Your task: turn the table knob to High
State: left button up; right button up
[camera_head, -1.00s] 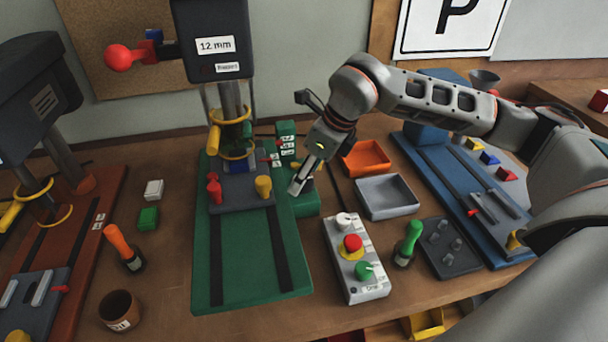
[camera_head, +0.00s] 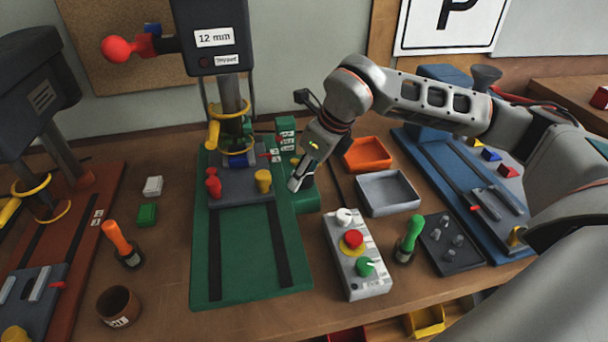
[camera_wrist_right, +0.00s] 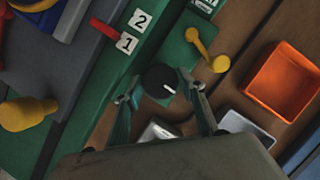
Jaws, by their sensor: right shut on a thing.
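The green drill-press table (camera_head: 235,275) stands in the middle of the head view. On a green block (camera_head: 307,203) at its right side is the table knob. In the wrist view it is a round black knob (camera_wrist_right: 158,76) with a white pointer mark that points to the right. My right gripper (camera_head: 300,181) is at this block. In the wrist view its two fingers (camera_wrist_right: 160,88) are closed in on both sides of the knob. The knob is mostly hidden by the fingers in the head view. White labels (camera_head: 286,137) stand behind it, too small to read. My left gripper is not in view.
A yellow handle (camera_wrist_right: 205,50) is close beside the knob. An orange tray (camera_head: 367,155) and a grey tray (camera_head: 388,193) lie to the right. A control box (camera_head: 356,255) with coloured buttons stands in front. A red-tipped lever (camera_head: 117,50) sticks out from the press head.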

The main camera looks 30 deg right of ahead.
jog(key=o, duration=1.1)
jog(key=v, duration=1.2)
